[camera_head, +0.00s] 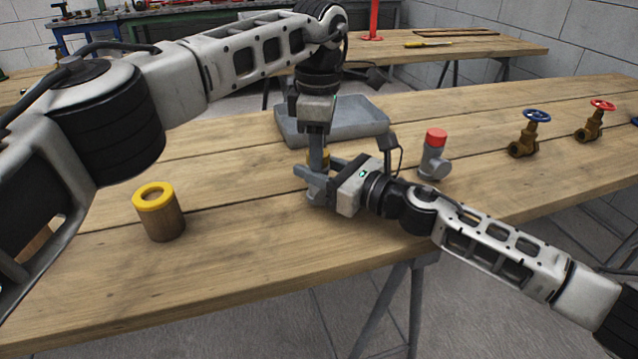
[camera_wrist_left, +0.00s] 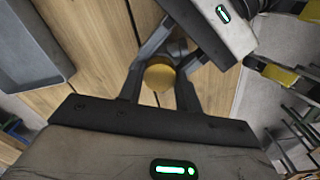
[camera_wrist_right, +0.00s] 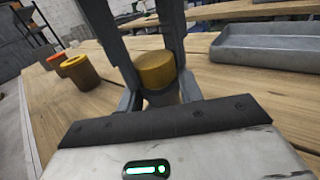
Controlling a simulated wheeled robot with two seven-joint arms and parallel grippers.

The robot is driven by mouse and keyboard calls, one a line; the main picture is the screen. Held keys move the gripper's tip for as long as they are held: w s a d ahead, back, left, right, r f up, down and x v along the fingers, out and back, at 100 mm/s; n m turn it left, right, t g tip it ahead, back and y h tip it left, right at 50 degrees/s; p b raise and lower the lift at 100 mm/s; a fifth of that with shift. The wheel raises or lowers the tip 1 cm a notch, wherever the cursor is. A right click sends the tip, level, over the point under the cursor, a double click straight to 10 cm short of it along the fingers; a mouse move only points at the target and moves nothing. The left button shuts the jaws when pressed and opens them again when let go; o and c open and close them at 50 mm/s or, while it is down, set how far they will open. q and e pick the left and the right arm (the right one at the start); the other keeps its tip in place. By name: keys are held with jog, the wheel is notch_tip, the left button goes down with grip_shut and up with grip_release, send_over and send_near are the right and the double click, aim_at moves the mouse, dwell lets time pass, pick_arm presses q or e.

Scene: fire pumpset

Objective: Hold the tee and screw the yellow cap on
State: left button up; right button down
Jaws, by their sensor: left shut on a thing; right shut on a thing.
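The yellow cap (camera_head: 318,157) is small and mostly hidden behind my grippers in the head view. It shows from above in the left wrist view (camera_wrist_left: 158,76) and from the side in the right wrist view (camera_wrist_right: 155,68). My left gripper (camera_head: 319,150) comes straight down and is shut on the cap. My right gripper (camera_head: 318,182) comes in from the right, low over the table, and is shut on the grey tee (camera_wrist_right: 163,97). The tee sits directly under the cap and is mostly hidden by the fingers. I cannot tell how far the cap is threaded.
A grey tray (camera_head: 350,135) lies just behind the grippers. A grey fitting with a red cap (camera_head: 435,155) stands to the right, with brass valves (camera_head: 524,140) beyond. The front-left tabletop is clear.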

pick_arm(q)
jog(key=shift+s, duration=0.1)
pick_arm(e)
jog(key=shift+f, duration=0.35)
pick_arm(q)
jog(key=o, duration=1.1)
jog(key=shift+r, duration=2.25)
jog(key=shift+c, duration=0.6)
